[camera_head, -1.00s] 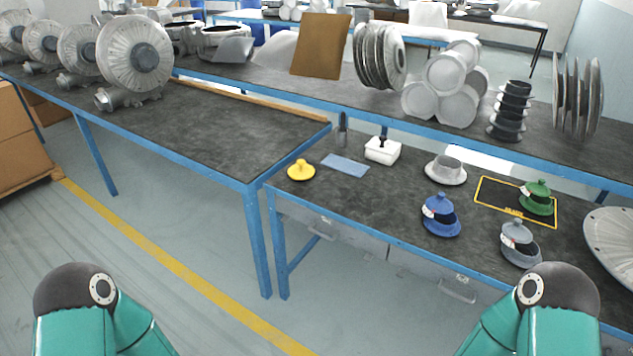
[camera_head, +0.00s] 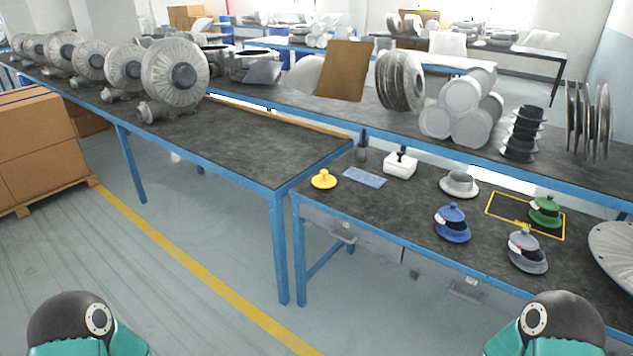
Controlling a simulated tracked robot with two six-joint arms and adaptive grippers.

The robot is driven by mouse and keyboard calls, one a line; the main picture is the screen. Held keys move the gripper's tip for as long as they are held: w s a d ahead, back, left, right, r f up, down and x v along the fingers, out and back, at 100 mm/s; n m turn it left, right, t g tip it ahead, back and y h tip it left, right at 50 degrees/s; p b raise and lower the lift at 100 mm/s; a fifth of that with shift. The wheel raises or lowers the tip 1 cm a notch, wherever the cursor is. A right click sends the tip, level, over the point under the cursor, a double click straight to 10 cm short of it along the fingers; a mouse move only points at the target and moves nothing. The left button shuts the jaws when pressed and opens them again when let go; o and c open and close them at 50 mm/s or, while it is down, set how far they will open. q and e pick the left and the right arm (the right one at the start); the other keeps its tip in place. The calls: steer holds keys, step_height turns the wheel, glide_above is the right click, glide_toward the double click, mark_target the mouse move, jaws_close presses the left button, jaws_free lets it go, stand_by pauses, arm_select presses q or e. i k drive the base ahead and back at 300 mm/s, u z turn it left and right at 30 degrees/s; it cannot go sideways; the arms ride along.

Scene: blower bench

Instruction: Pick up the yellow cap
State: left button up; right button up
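The yellow cap (camera_head: 323,179) sits on the dark worktop near the left front corner of the right-hand bench. It is a flat round disc with a raised knob on top. Nothing touches it. Parts of my two teal arms show at the bottom left and bottom right corners, well in front of the bench. Neither gripper is in the picture.
Right of the cap are a blue cloth (camera_head: 363,177), a white box (camera_head: 400,165) and a dark bottle (camera_head: 362,148). Blue (camera_head: 452,223), grey (camera_head: 527,251) and green (camera_head: 545,211) capped parts and a white flanged part (camera_head: 459,184) stand further right. A yellow-edged mat (camera_head: 497,208) lies there.

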mark_target(323, 181)
steer(key=u, duration=0.05)
steer(key=i, duration=0.9)
steer(key=z, duration=0.05)
steer(key=k, duration=0.55)
steer(key=u, duration=0.6)
steer(key=i, duration=1.7)
steer(key=z, duration=0.75)
